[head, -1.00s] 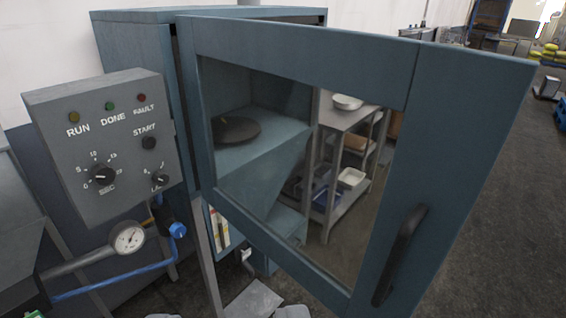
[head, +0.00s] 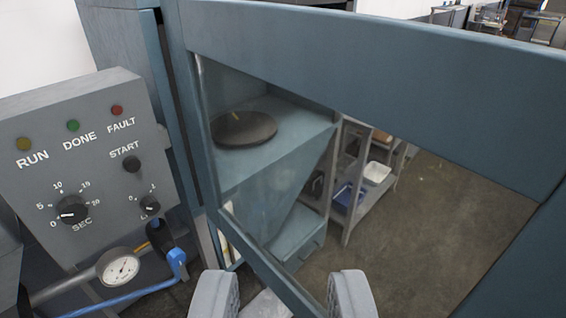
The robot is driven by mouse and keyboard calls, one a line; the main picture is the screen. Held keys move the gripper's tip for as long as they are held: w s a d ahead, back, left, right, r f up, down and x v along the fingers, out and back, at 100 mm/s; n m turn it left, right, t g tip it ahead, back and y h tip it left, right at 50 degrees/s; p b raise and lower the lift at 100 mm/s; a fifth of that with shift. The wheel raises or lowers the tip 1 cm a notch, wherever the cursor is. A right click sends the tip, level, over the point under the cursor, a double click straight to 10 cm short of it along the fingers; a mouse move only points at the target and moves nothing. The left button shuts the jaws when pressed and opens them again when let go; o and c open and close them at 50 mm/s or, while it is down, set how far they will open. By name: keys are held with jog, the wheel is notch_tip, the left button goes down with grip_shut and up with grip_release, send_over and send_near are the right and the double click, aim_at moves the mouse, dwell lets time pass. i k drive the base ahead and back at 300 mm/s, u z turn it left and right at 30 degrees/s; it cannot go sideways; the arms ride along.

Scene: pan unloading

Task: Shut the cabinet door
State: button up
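The cabinet door (head: 370,48) is a blue-grey frame with a large window. It stands open, hinged on the left and swung out toward me, and fills the middle and right of the head view. Its handle is out of view. Through the window I see the cabinet (head: 115,25) interior, with a dark round pan (head: 243,129) on a shelf. My gripper (head: 282,295) shows at the bottom edge, its two fingers wide apart with nothing held between them. It is in front of the door's lower frame; I cannot tell whether it touches.
A grey control box (head: 85,150) with knobs and lamps is close on the left. Below it are a gauge (head: 119,267) and a blue-handled valve (head: 177,262). A shelf rack (head: 360,205) stands beyond the window. Open floor (head: 445,220) shows beyond the door.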

aim_at(493, 107)
jog(key=z, duration=0.05)
jog(key=i, duration=0.4)
jog(key=u, duration=0.1)
jog(key=k, duration=0.5)
jog(key=z, duration=0.4)
jog(key=k, duration=1.55)
jog(key=u, duration=0.55)
jog(key=i, duration=1)
jog(key=u, duration=0.05)
